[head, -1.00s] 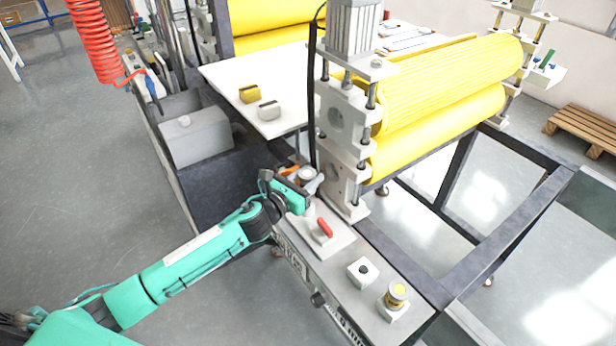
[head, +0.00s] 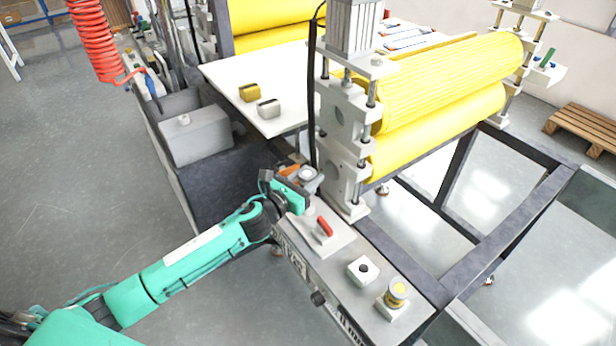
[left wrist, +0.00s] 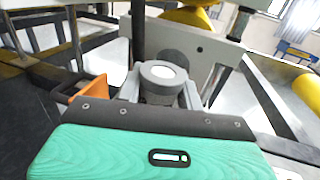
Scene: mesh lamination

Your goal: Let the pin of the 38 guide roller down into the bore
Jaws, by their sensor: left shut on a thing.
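The guide roller, a short grey cylinder with a white top face (left wrist: 163,74), stands upright between the fingers of my left gripper (left wrist: 160,92) in the left wrist view. In the head view the roller (head: 308,173) shows at the end of my left arm, beside the foot of the near roller stand. My left gripper (head: 307,184) is shut on it. The roller's lower end and its pin are hidden behind the gripper body, and I cannot see the bore under it. My right gripper is not in view.
The roller stand (head: 345,190) with yellow rollers (head: 440,95) rises close behind the gripper. An orange part (left wrist: 88,92) is left of the roller.

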